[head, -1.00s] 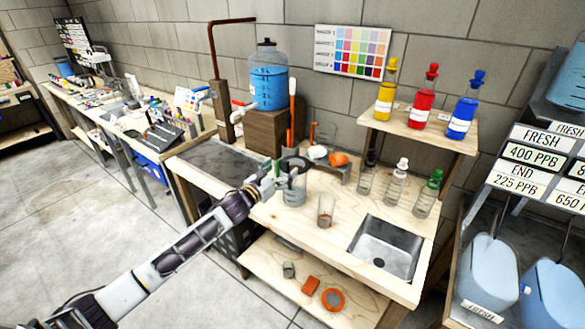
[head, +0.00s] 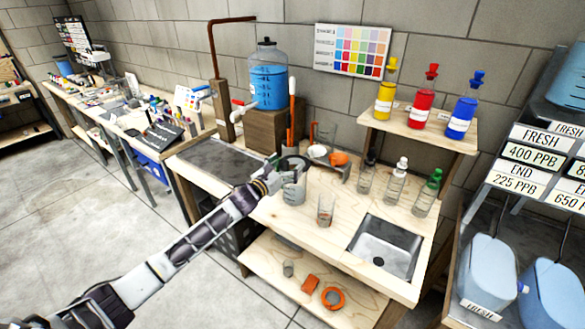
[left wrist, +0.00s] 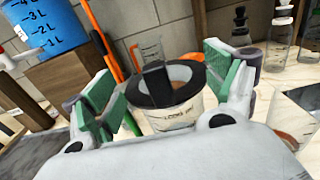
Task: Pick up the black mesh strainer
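The black mesh strainer (head: 294,162) shows as a dark round rim on top of a clear beaker (head: 293,190) on the wooden bench. In the left wrist view its wide black rim (left wrist: 190,87) sits on the beaker (left wrist: 172,121), with a flat black tab standing up on the near-left side. My left gripper (head: 282,174) is beside the beaker in the head view. In the left wrist view its green-padded fingers (left wrist: 165,78) are apart, one on each side of the strainer, with no clear contact. My right gripper is not in view.
A blue water jug (head: 267,78) stands on a wooden block behind. Orange-handled tools (head: 291,118) stand close behind the strainer. A glass (head: 326,209) stands in front to the right, left of the sink (head: 386,247). Several dropper bottles (head: 396,183) stand farther right.

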